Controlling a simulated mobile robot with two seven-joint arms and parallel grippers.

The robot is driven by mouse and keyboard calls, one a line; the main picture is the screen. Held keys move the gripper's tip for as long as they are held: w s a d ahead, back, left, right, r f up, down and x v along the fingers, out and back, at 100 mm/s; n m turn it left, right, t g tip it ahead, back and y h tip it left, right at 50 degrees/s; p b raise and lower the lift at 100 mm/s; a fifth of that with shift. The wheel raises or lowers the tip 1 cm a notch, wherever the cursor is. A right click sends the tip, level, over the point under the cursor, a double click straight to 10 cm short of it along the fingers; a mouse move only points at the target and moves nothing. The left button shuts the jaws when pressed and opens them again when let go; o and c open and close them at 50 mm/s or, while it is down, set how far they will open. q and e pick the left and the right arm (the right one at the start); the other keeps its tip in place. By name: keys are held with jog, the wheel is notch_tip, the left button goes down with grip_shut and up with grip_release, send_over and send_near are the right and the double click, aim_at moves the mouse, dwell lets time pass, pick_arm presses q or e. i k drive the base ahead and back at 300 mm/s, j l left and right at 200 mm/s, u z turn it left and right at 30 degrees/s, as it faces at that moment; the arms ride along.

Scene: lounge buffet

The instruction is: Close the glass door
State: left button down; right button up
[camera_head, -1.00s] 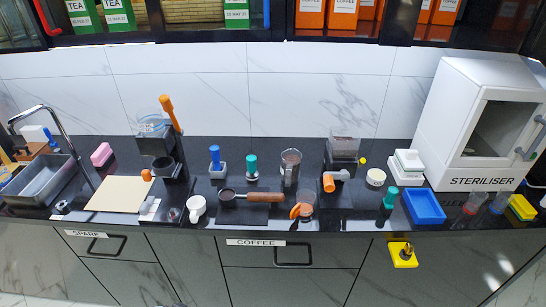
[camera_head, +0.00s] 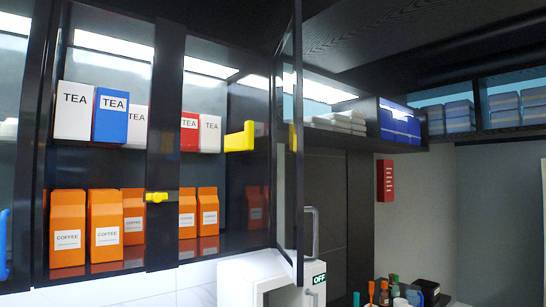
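The glass door (camera_head: 297,150) of the wall cabinet stands open. It is swung out from the shelves, and I see it nearly edge-on, as a dark narrow frame. A yellow handle (camera_head: 240,138) shows to its left, in front of the shelf opening; a smaller yellow patch shows at the door frame. I cannot tell exactly how the handle joins the door. Neither gripper is in view.
Tea boxes (camera_head: 110,116) stand on the upper shelf and orange coffee packs (camera_head: 106,240) below. A yellow latch-like piece (camera_head: 157,197) sits on the cabinet's upright. A white steriliser (camera_head: 262,282) stands below the door. A red box (camera_head: 384,181) hangs on the right wall.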

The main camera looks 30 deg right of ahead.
aim_at(295, 268)
jog(key=l, duration=0.65)
jog(key=i+l, duration=0.1)
jog(key=l, duration=1.2)
jog(key=i+z, duration=0.05)
